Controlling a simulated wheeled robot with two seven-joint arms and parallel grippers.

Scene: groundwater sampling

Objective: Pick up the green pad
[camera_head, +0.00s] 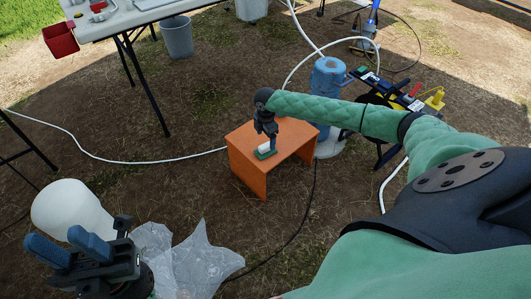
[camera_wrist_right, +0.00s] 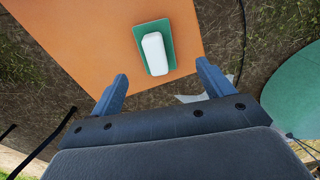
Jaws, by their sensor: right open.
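The green pad (camera_head: 261,156) lies flat on the small orange table (camera_head: 245,169), with a white block (camera_head: 264,148) lying on top of it. In the right wrist view the pad (camera_wrist_right: 171,46) shows as a green rectangle around the white block (camera_wrist_right: 154,54), on the orange tabletop (camera_wrist_right: 85,45). My right gripper (camera_wrist_right: 161,70) is open and empty, its fingers apart on either side of the pad's near end; in the head view it (camera_head: 268,139) points down just above the pad. Contact cannot be told. My left gripper (camera_head: 66,246) is open and empty at the lower left, away from the table.
Clear plastic sheeting (camera_head: 200,262) lies on the ground before the orange table. A blue water bottle (camera_head: 327,76) stands behind it. A grey bucket (camera_head: 177,37) and a white table (camera_head: 130,15) with a red bin (camera_head: 60,40) are at upper left. Hoses cross the dirt.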

